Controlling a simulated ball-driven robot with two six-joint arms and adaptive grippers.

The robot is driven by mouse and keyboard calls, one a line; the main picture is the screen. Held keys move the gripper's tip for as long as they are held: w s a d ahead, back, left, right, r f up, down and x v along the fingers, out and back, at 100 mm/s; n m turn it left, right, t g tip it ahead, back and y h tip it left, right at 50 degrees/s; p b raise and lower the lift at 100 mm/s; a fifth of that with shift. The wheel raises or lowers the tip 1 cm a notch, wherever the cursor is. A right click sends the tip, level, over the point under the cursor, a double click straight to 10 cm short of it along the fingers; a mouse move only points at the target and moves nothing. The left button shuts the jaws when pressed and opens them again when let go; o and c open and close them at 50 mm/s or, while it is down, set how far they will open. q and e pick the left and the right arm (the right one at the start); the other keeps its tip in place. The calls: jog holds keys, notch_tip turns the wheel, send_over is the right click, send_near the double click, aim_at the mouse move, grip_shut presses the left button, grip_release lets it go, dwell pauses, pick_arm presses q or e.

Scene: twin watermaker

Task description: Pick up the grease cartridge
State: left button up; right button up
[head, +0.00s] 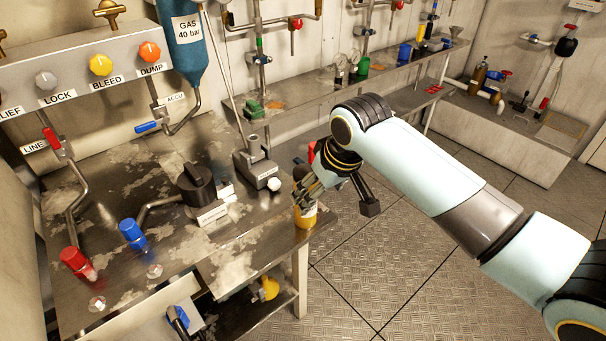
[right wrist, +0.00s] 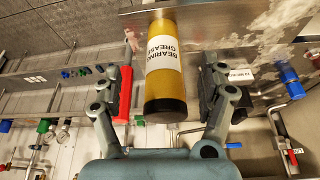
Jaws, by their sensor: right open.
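The grease cartridge (head: 306,217) is an amber cylinder with a white label, upright at the right edge of the metal bench (head: 240,246). In the right wrist view the cartridge (right wrist: 164,85) shows large, with "BEARING GREASE" on its label and a dark band at its near end. My right gripper (head: 338,196) is open at the cartridge, one finger partly covering it in the head view. In the right wrist view the cartridge lies between the two spread fingers of the gripper (right wrist: 168,82); contact cannot be told. My left gripper is not in view.
A grey block with a socket (head: 256,170) and a white knob (head: 274,184) stand left of the cartridge. A black rotary handle (head: 196,183), a blue cap (head: 131,232) and a red cap (head: 76,262) are farther left. Open floor (head: 400,265) lies right of the bench.

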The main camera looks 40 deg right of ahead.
notch_tip(320, 180, up, 5)
send_over(308, 221)
jog(key=f, duration=0.2)
jog(key=d+f, duration=0.1)
jog(key=f, duration=0.1)
jog(key=shift+w, duration=0.2)
jog(key=shift+w+f, duration=0.15)
jog(key=shift+f, duration=0.45)
jog(key=x, duration=0.4)
jog(key=shift+w+f, duration=0.1)
jog(key=shift+f, duration=0.05)
grip_shut()
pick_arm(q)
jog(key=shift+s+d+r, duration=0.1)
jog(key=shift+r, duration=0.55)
